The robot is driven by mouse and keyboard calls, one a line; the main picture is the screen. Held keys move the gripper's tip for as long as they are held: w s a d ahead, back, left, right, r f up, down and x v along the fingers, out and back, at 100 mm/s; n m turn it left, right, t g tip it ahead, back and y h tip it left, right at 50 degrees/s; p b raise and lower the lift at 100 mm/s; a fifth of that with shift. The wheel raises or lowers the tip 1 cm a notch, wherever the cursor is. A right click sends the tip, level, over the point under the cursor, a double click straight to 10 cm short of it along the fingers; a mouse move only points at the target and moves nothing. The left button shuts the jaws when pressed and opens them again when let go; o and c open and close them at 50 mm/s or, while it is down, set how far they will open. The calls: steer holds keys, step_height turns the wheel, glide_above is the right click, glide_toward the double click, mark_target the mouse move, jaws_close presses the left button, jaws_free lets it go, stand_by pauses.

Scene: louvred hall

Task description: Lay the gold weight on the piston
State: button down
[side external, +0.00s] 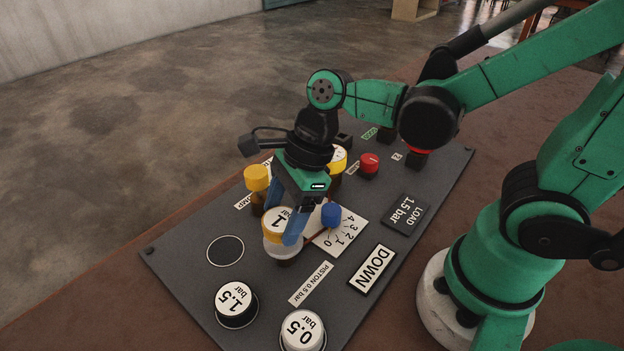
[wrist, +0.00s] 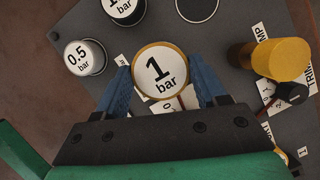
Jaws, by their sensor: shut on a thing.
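The gold weight (side external: 271,229), with a white top marked "1 bar", sits between my blue fingers in the side view. In the wrist view the weight (wrist: 161,71) shows from above, a finger on each side. My gripper (side external: 284,221) is shut on it; the fingers also show in the wrist view (wrist: 164,88). The piston (side external: 282,248), a pale cylinder on a dark foot, stands directly under the weight beside a "PISTON 0.5 bar" label. I cannot tell whether the weight touches it. In the wrist view the weight hides the piston.
A black 1.5 bar weight (side external: 236,306) and a silver 0.5 bar weight (side external: 302,332) stand at the panel's near end. An empty ringed spot (side external: 225,250) lies left. A yellow knob (side external: 257,178), blue knob (side external: 331,215) and red knob (side external: 369,163) stand nearby. Signs read "DOWN" and "LOAD 1.5 bar".

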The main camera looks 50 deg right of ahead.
steer(key=shift+f, duration=0.9)
steer(key=shift+f, duration=0.1)
steer(key=shift+c, duration=0.3)
jaws_free()
steer(key=v, duration=1.1)
steer(key=w+d+f+n+t+h, duration=0.1)
steer(key=d+n+t+h, duration=0.1)
steer(key=n, duration=0.9)
steer(key=w+d+f+n+t+h, duration=0.2)
steer(key=d+n+t, duration=0.1)
steer(key=n, duration=0.8)
steer(key=shift+d+n, duration=0.3)
steer(key=shift+d, duration=0.3)
